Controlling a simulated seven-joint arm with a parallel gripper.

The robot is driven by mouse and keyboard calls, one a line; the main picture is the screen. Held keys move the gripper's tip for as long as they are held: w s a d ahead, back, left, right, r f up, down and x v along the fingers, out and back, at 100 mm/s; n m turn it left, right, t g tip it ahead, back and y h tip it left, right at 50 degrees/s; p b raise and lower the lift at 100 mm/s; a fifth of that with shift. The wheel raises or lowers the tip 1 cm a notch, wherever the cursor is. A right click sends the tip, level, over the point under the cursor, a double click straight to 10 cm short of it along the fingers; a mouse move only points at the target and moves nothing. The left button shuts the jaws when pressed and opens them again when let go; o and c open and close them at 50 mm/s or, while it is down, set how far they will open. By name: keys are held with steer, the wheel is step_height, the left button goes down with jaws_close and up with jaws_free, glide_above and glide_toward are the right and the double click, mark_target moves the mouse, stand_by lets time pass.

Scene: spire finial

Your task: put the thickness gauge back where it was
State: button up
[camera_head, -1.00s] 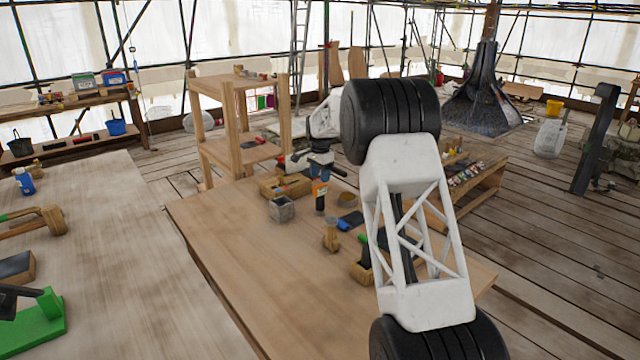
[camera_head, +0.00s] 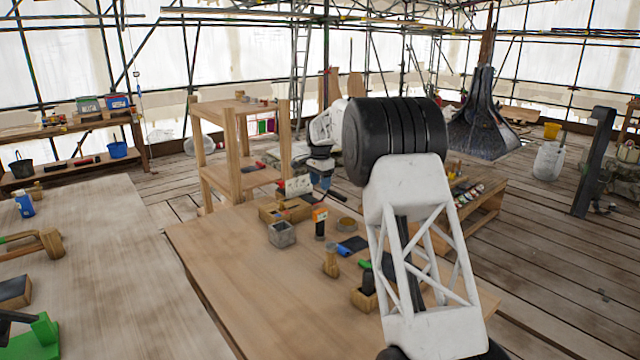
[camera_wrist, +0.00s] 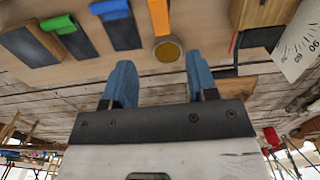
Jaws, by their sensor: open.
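A white dial face with printed numbers, which I take to be the thickness gauge (camera_wrist: 298,45), shows at the right edge of the wrist view, partly cut off. In the head view a small pale plate that looks like the same gauge (camera_head: 298,185) is at the wooden tray, just left of my gripper (camera_head: 325,181). Whether it rests on the tray is not clear. In the wrist view my gripper (camera_wrist: 161,88) has its blue fingers wide apart, with nothing between them. The gauge lies outside the fingers, to their right.
A wooden shelf (camera_head: 232,150) stands behind. The table's left front (camera_head: 240,280) is clear.

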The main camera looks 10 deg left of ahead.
stand_by(0.5)
steer(key=s+d+r+n, duration=0.2)
steer(key=s+d+r, duration=0.95)
steer(key=s, duration=0.35)
steer(key=s+d+r+n, duration=0.1)
steer(key=s+d+r, duration=0.15)
steer(key=s, duration=0.45)
steer(key=s+d+r+n+t, duration=0.1)
steer(key=s+d+r, duration=0.1)
steer(key=s+d, duration=0.35)
steer(key=s+d+r, duration=0.2)
steer(key=s, duration=0.7)
steer(key=s+d+f+n, duration=0.1)
steer(key=s+d+f, duration=0.2)
steer(key=s, duration=1)
steer(key=s+d+f+n+t, duration=0.1)
steer(key=s+d+f+n, duration=0.1)
steer(key=s, duration=1.1)
steer(key=s+d+f+n, duration=0.1)
steer(key=s+d+f, duration=0.3)
steer(key=s, duration=0.9)
steer(key=shift+s+f+n+t, duration=0.3)
steer(key=shift+s+f+n, duration=0.1)
steer(key=shift+f, duration=0.6)
